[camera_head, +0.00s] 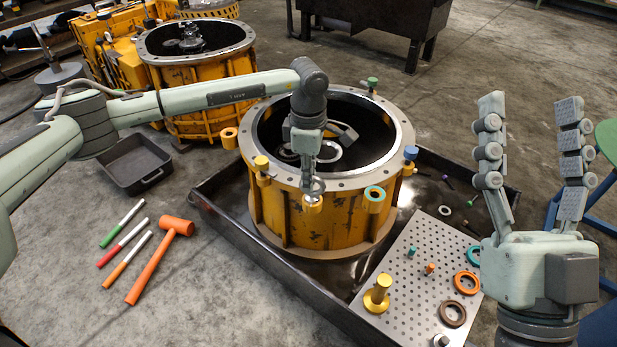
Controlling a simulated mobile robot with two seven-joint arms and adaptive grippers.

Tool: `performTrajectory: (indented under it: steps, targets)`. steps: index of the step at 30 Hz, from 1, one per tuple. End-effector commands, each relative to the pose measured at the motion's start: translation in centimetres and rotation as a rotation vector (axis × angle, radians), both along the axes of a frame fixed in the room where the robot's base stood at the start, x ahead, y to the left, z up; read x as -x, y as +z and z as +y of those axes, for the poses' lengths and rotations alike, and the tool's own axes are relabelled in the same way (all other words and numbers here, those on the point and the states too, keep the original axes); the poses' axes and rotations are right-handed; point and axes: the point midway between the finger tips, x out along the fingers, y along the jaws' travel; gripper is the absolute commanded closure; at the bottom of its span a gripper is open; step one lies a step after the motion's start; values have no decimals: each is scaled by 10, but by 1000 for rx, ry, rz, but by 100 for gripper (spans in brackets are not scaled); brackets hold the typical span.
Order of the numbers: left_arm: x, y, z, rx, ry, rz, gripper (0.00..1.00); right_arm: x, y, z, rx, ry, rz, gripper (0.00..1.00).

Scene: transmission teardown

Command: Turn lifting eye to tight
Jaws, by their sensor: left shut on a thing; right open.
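The lifting eye (313,191) is a small metallic ring at the near rim of the yellow transmission housing (328,233). My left gripper (309,172) reaches down over the near rim and is shut on the lifting eye. The fingers and wrist partly hide the eye, and its seat cannot be made out. The housing stands upright in a dark tray (233,222), with its round opening facing up. My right gripper (535,145) is open and empty, raised at the right with its fingers pointing up.
A perforated plate (407,262) at the tray's right holds rings, pins and a yellow knobbed part (378,294). An orange hammer (160,258), several markers (124,240) and a black bin (135,163) lie on the floor at left. A second yellow housing (198,90) stands behind.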

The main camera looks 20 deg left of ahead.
Motion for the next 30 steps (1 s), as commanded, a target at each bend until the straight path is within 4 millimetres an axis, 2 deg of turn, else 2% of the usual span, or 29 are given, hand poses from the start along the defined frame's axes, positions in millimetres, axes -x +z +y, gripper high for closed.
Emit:
performTrajectory:
  steps: [6,7,12,20,23,26,30]
  targets:
    - [-1,1,0,1,-2,-2,100,0,0,0,1,-1,0,41]
    - [-1,1,0,1,-2,-2,86,0,0,0,1,-1,0,41]
    - [0,1,0,1,-1,-2,67,0,0,0,1,-1,0,41]
    - [0,1,0,0,0,-1,67,0,0,0,-1,1,0,41]
    - [-1,7,0,0,0,-2,67,0,0,0,-1,1,0,41]
    - [-1,21,0,1,0,-5,67,0,0,0,-1,1,0,41]
    - [-1,50,0,0,0,-6,67,0,0,0,-1,1,0,41]
